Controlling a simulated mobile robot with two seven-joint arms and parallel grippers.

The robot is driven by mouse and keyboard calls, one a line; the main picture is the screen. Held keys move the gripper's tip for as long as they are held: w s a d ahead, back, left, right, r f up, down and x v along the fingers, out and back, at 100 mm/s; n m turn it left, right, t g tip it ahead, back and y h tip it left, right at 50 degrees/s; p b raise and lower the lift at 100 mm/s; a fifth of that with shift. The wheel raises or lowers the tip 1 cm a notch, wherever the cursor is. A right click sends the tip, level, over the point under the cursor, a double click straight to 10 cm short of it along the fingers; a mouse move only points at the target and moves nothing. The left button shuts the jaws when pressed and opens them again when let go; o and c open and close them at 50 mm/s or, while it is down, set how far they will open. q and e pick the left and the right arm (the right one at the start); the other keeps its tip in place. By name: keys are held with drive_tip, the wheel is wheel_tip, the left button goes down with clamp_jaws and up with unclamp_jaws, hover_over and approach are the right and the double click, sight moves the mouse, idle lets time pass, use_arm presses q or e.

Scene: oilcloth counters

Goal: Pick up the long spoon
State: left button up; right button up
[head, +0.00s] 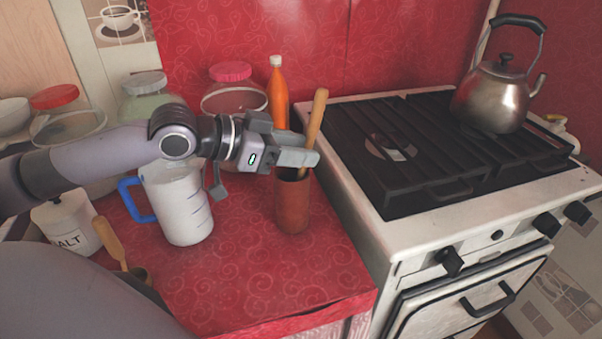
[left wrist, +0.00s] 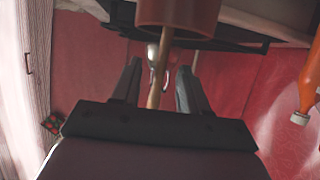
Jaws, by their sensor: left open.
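The long spoon (head: 318,112) has a pale wooden handle and stands tilted in a brown cylindrical cup (head: 293,208) on the red counter. Its lower end is hidden inside the cup. My left gripper (head: 310,152) is level above the cup's rim, with its fingers at the handle. In the left wrist view, which looks upside down, the handle (left wrist: 163,62) runs between the two spread fingers, and the cup (left wrist: 178,14) is at the top. The fingers are open, and a gap shows on both sides of the handle. My right gripper is not in view.
A white measuring jug (head: 180,208) with a blue handle stands left of the cup, under my arm. An orange bottle (head: 278,95) and lidded jars stand behind. The stove (head: 425,225) with a kettle (head: 495,95) is right.

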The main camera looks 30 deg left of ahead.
use_arm(q)
drive_tip(key=shift+x, duration=1.15)
drive_tip(key=shift+c, duration=0.2)
clamp_jaws()
drive_tip(key=shift+r, duration=0.1)
